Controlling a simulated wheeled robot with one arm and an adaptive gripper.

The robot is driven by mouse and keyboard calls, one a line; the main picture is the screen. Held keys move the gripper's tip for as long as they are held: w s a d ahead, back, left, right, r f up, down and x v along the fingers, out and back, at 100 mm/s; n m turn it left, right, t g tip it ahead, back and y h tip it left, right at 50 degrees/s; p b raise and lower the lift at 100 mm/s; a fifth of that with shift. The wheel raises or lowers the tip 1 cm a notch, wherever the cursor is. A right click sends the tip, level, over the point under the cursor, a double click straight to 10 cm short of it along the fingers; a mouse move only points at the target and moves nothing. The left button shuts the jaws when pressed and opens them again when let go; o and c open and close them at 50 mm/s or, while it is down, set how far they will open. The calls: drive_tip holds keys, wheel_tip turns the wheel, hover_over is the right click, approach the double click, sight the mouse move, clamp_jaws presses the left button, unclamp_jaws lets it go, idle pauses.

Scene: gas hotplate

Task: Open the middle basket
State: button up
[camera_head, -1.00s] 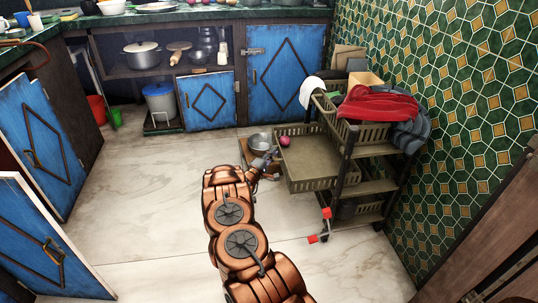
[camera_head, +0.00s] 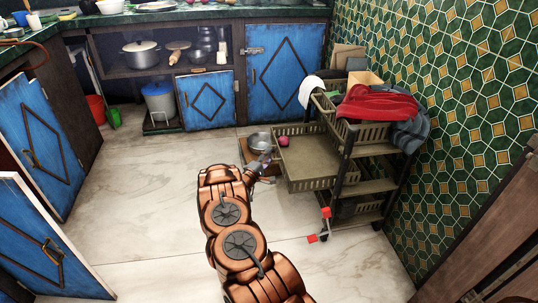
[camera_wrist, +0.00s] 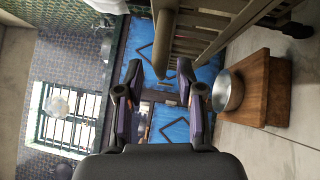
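The middle basket (camera_head: 318,172) is a drab olive slatted tray, pulled far out of the trolley towards the left. A pink round item (camera_head: 283,141) lies in its back left corner. My gripper (camera_head: 264,159) is low beside the basket's left end. In the wrist view my gripper (camera_wrist: 161,88) has its two dark fingers spread apart, with nothing held between them. The basket's rim and slatted side (camera_wrist: 200,38) run from the top to just in front of the fingertips. I cannot tell whether they touch.
The dark trolley (camera_head: 350,180) stands by the green tiled wall, with red and grey cloths (camera_head: 375,105) on top. A metal bowl (camera_wrist: 228,91) sits on a wooden stool (camera_wrist: 262,90) close to my gripper. Blue cabinet doors (camera_head: 35,150) stand open at left. The floor between is clear.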

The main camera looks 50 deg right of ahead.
drive_tip(key=s+a+f, duration=0.1)
drive_tip(key=a, duration=0.9)
idle(0.3)
